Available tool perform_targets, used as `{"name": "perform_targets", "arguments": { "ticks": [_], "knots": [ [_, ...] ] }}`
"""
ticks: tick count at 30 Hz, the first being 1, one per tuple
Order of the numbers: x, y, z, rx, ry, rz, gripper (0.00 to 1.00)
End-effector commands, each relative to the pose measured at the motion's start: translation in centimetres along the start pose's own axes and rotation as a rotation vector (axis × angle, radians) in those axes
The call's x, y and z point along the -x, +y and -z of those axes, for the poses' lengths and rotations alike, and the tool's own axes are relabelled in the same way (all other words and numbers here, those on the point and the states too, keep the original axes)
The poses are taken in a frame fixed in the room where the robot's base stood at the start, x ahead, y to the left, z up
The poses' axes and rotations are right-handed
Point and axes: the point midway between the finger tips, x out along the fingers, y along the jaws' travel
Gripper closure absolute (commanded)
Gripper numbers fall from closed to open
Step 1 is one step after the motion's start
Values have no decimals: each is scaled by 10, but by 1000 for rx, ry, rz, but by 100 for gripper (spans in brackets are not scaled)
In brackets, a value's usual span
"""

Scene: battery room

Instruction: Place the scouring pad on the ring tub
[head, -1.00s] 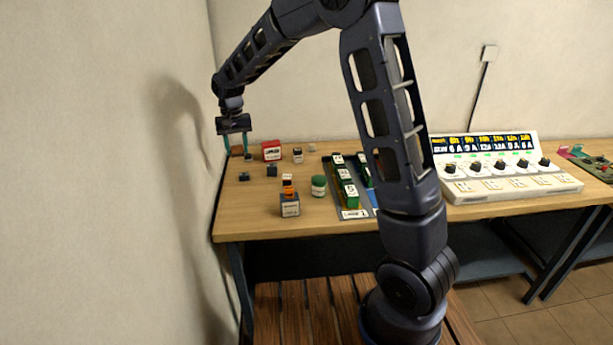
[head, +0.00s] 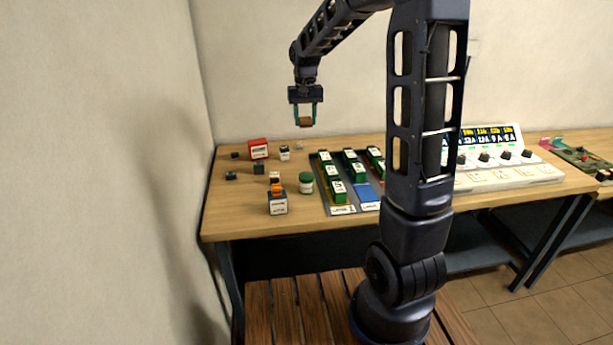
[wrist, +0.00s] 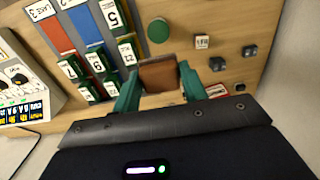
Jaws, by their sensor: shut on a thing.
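My gripper (head: 305,119) is shut on a brown block, which I take as the scouring pad (head: 305,122). It is held in the air above the back of the table, clear of everything. In the wrist view the pad (wrist: 158,75) sits between the two green fingers. A small round tub with a green lid (head: 306,182), which I take as the ring tub, stands upright on the table, nearer the front than my gripper. Its flat green top (wrist: 158,30) shows in the wrist view with nothing on it.
A labelled tray (head: 341,210) with green boxes stands right of the tub. Left of the tub is an orange-topped box (head: 277,203). A red box (head: 258,148) and several small dark blocks lie at the back left. A white panel with knobs (head: 505,177) is further right.

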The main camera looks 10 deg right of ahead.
Motion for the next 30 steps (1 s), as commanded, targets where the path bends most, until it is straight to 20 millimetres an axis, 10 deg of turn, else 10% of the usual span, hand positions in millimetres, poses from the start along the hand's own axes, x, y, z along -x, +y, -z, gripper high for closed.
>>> {"name": "perform_targets", "arguments": {
  "ticks": [21,30],
  "knots": [
    [-131,4,-2,-2,-4,-1,79],
    [-158,4,-1,-2,-2,0,79]
  ]
}}
